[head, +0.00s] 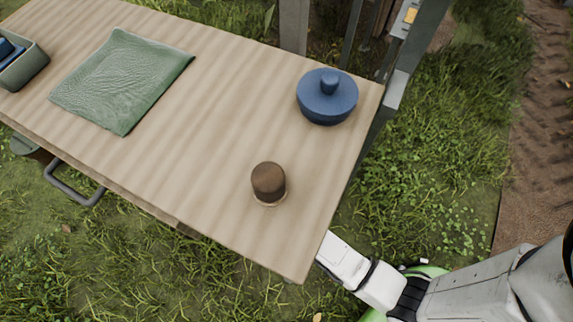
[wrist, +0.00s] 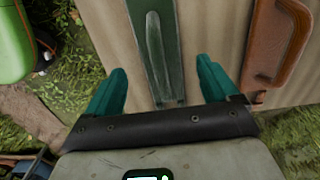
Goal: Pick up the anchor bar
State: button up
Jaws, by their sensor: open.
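No thing that I can surely name as the anchor bar shows. In the wrist view a long dark green bar (wrist: 154,50) lies against a pale wooden surface, its near end between and beyond the fingers. An orange-brown piece with a handle-like loop (wrist: 277,45) is to the right of it. My gripper (wrist: 162,68) is open, with its teal fingers apart on either side of the green bar's line. I see no contact with the bar. The head view shows my white arm at the table's right corner; my gripper is hidden there.
The wooden table (head: 190,95) holds a green cloth (head: 122,80), a blue lidded pot (head: 327,97), a brown-topped jar (head: 268,182) and a green bin (head: 24,68) at the left edge. A dark handle (head: 72,190) juts from its front side. Grass surrounds it.

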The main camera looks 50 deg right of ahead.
notch_tip(320, 180, down, 3)
jog(key=shift+f+b, duration=0.15)
jog(key=shift+b, duration=0.25)
jog(key=c, duration=1.2)
